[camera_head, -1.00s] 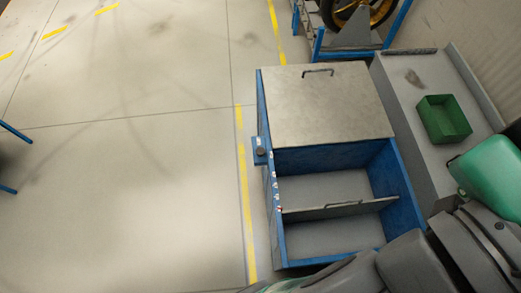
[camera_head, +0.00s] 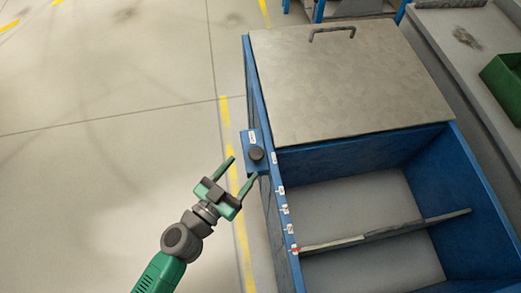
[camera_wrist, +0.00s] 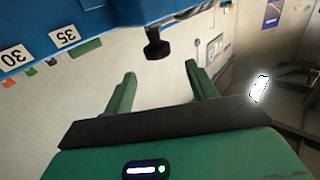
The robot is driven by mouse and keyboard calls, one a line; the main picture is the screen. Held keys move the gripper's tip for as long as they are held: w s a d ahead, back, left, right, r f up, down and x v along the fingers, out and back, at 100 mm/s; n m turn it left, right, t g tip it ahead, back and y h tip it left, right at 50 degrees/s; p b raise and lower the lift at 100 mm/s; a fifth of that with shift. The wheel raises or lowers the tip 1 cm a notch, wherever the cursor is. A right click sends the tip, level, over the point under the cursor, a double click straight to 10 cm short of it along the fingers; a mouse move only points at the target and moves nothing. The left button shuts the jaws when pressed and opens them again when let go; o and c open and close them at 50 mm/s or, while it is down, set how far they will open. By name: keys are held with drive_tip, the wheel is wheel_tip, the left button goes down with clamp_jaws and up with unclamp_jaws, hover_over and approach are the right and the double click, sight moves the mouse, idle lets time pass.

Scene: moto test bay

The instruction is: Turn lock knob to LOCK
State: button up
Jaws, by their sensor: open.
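The dark round lock knob (camera_head: 256,154) sits on a small blue bracket (camera_head: 249,142) at the left side of the blue bin. A small white label lies beside it, too small to read. My gripper (camera_head: 243,167) is open and empty, with its two green fingers pointing at the knob from the lower left. In the wrist view the knob (camera_wrist: 157,47) hangs from a blue part, just beyond and between the open fingertips (camera_wrist: 160,72). The fingers appear not to touch it. I cannot tell which position the knob points to.
The blue bin (camera_head: 437,145) has a grey lid (camera_head: 345,80) with a handle over its far part and a divider (camera_head: 385,232) in its open part. Number labels 35 (camera_wrist: 65,36) and 30 (camera_wrist: 13,57) line its edge. A green box (camera_head: 505,85) stands at right. Floor at left is clear.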

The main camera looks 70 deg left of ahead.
sight(256, 152)
drive_tip(key=shift+s+f, duration=0.2)
drive_tip(key=shift+f, duration=0.1)
drive_tip(key=shift+w+d+r, duration=0.1)
drive_tip(key=shift+w, duration=0.05)
drive_tip(key=p+x, duration=0.1)
drive_tip(key=x, duration=0.5)
drive_tip(key=shift+w+r, duration=0.15)
drive_tip(key=shift+w, duration=0.2)
drive_tip(key=shift+w+a, duration=0.3)
drive_tip(key=shift+a, duration=0.15)
drive_tip(key=shift+p, duration=0.4)
drive_tip(key=c, duration=1)
